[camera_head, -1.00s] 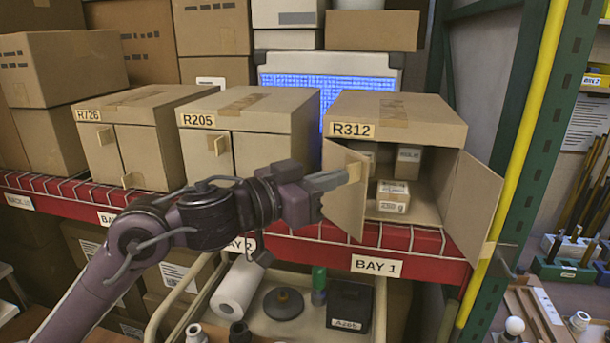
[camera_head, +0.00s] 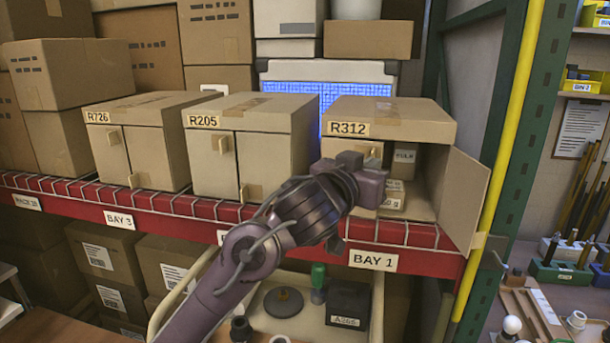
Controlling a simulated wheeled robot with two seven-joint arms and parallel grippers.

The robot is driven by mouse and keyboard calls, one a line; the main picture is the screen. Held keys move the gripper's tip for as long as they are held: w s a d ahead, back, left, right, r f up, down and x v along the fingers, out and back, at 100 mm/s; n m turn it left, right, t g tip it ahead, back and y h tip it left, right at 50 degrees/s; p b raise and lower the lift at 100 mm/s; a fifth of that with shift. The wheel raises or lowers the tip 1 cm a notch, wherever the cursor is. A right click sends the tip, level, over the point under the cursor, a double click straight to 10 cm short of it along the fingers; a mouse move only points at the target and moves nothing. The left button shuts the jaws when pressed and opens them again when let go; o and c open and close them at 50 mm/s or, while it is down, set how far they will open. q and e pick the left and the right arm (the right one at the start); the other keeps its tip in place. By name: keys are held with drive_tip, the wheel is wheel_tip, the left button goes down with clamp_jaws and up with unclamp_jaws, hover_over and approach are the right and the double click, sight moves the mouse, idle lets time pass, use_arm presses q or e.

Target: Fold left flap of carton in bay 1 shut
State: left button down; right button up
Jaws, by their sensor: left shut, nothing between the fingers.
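The carton marked R312 (camera_head: 388,117) stands at the right of the shelf, above the BAY 1 label. Its right flap (camera_head: 464,196) hangs wide open toward the front right. My left gripper (camera_head: 366,178) is in front of the carton's opening, over its left half. The gripper is shut and empty; its fingertips point away from me and are hidden. The left flap is mostly hidden behind my gripper and wrist, so its exact angle and any contact cannot be told. Small boxes (camera_head: 403,164) show inside the right half. My right gripper is out of view.
Carton R205 (camera_head: 268,160) and carton R726 (camera_head: 140,148) stand closed to the left. The red shelf edge (camera_head: 420,236) runs below. A yellow post (camera_head: 510,130) and green upright stand close to the right flap.

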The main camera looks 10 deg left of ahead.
use_arm(q)
drive_tip(key=shift+w+d, duration=0.4)
drive_tip(key=shift+w, duration=0.15)
drive_tip(key=shift+r, duration=0.15)
